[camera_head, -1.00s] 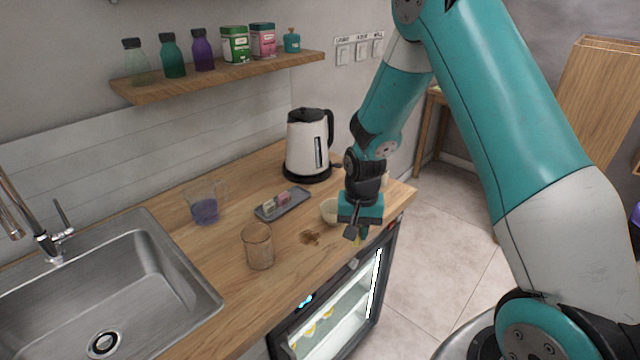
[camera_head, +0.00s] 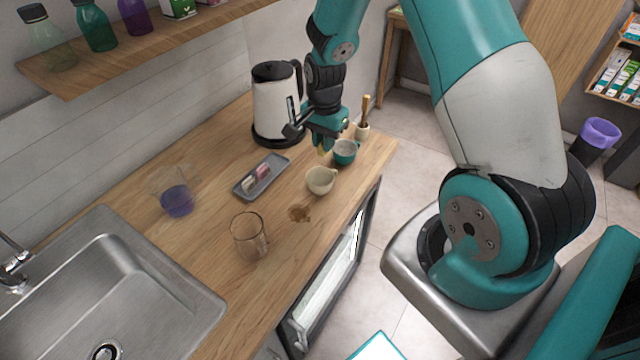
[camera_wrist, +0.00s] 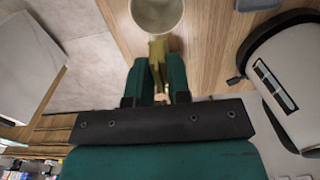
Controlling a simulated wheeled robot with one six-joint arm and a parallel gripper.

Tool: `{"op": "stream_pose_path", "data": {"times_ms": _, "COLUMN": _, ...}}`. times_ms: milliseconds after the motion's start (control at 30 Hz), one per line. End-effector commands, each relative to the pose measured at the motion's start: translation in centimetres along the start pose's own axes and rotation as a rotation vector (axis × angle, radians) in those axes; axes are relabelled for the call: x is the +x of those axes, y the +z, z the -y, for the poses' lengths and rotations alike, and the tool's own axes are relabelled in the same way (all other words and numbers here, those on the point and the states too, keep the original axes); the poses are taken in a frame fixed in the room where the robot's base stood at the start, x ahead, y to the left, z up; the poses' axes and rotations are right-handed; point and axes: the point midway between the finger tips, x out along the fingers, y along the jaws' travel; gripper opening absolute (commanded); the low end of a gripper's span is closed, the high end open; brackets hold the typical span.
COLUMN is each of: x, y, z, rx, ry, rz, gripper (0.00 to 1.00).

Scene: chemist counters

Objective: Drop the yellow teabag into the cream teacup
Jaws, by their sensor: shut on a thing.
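My gripper (camera_head: 323,142) is shut on the yellow teabag (camera_head: 321,151), which hangs below the fingers above the counter. In the wrist view the yellow teabag (camera_wrist: 157,50) shows between the two green fingers (camera_wrist: 157,72). The cream teacup (camera_head: 320,181) stands upright on the counter, nearer the head camera than the gripper. In the wrist view the cream teacup (camera_wrist: 157,14) is cut by the top edge, just beyond the teabag's tip. The teabag is outside the cup.
A teal cup (camera_head: 345,153) stands right of the gripper, with a small pot holding a wooden tool (camera_head: 363,128) behind. The kettle (camera_head: 272,108) is close on the left. A grey tray (camera_head: 243,190) holds small packets.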

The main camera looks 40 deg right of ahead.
Motion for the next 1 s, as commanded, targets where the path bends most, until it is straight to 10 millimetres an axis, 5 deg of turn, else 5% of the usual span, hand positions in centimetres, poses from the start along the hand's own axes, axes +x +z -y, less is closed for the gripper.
{"op": "stream_pose_path", "data": {"times_ms": 200, "x": 2.6, "y": 0.0, "z": -0.1, "rx": 0.001, "ry": 0.001, "rz": 0.001, "gripper": 0.0}}
{"op": "stream_pose_path", "data": {"times_ms": 500, "x": 2.6, "y": 0.0, "z": 0.0, "rx": 0.0, "ry": 0.001, "rz": 0.0, "gripper": 0.0}}
{"op": "stream_pose_path", "data": {"times_ms": 533, "x": 2.6, "y": 0.0, "z": 0.0, "rx": 0.0, "ry": 0.001, "rz": 0.0, "gripper": 0.25}}
{"op": "stream_pose_path", "data": {"times_ms": 633, "x": 2.6, "y": 0.0, "z": 0.0, "rx": 0.0, "ry": 0.001, "rz": 0.0, "gripper": 0.47}}
{"op": "stream_pose_path", "data": {"times_ms": 1000, "x": 2.1, "y": -0.1, "z": 0.1, "rx": -0.001, "ry": -0.002, "rz": -0.001, "gripper": 0.47}}
